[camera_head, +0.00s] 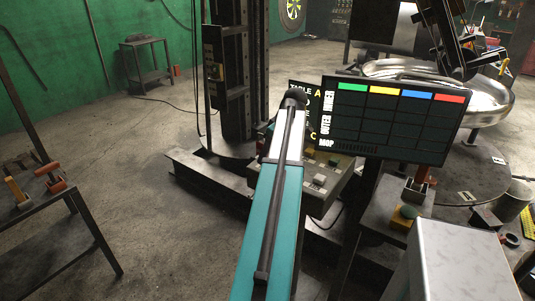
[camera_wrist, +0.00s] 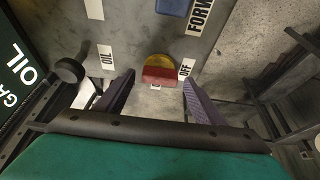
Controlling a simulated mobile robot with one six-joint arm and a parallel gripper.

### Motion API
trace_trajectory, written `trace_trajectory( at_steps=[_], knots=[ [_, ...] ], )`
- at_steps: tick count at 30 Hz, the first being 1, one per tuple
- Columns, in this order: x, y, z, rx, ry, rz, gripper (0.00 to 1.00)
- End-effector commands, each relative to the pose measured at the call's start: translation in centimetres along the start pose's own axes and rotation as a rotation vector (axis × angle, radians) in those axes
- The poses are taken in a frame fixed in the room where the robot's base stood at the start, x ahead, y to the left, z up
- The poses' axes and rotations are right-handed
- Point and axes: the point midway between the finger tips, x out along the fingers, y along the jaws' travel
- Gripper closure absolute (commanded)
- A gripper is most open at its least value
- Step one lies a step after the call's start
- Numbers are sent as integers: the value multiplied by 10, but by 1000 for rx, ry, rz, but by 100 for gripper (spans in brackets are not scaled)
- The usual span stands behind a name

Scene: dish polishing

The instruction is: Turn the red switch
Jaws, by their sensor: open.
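The red switch (camera_wrist: 158,75) shows in the wrist view as a red bar on a round yellow base (camera_wrist: 160,59), set on a grey panel (camera_wrist: 132,35). An "OFF" label (camera_wrist: 185,68) is to its right and an "OIL" label (camera_wrist: 106,57) to its left. My gripper (camera_wrist: 158,80) is open, with one dark finger on each side of the switch in the picture. Gaps show between the fingers and the switch, and I cannot tell their height above the panel. In the head view my arm hides the gripper, and I cannot make out the switch.
A control box (camera_head: 335,172) with buttons is beside my arm in the head view. A black screen (camera_head: 390,118) with a coloured grid stands to the right, near a large shiny metal dish (camera_head: 485,98). A dark bench (camera_head: 38,215) is at left. Open concrete floor lies between.

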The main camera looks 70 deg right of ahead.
Motion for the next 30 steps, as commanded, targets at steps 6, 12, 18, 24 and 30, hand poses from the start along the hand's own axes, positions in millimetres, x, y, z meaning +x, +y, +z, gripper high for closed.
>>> trace_trajectory(
  at_steps=[6, 12, 18, 24, 30],
  knots=[
    [-10, 1, 0, 1, 0, 2, 38],
    [-30, 1, 0, 1, 1, 3, 38],
    [-52, 0, -1, 0, 2, 2, 38],
    [-68, 0, -2, -1, 2, 1, 38],
    [-73, -1, -2, -1, 2, -1, 38]
  ],
)
